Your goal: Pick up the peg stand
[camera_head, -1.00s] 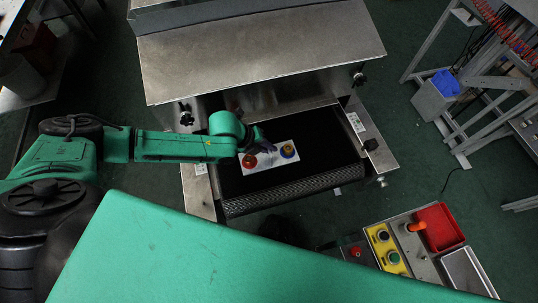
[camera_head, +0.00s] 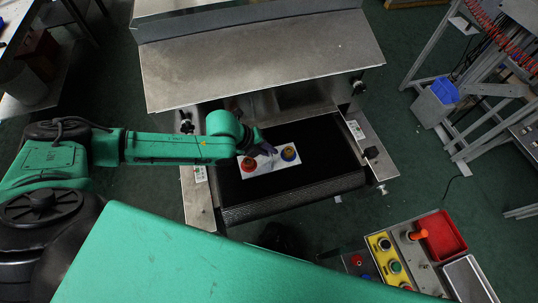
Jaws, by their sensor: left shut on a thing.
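The peg stand is a white plate (camera_head: 271,169) on the black conveyor belt. A red piece (camera_head: 249,164) stands at its left and a blue piece with a yellow centre (camera_head: 289,154) at its right. My left gripper (camera_head: 266,149) reaches down over the stand's far edge, between the two pieces, and is shut on the stand. Its fingertips are small and dark here, so the exact contact is hard to see. I cannot tell whether the stand is clear of the belt. My right gripper is not in view.
The dryer's metal hood (camera_head: 262,65) rises just behind the belt (camera_head: 325,150). Metal side rails with knobs flank the belt. A control panel (camera_head: 398,250) with buttons and a red tray (camera_head: 443,236) stands at lower right. Bare belt lies right of the stand.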

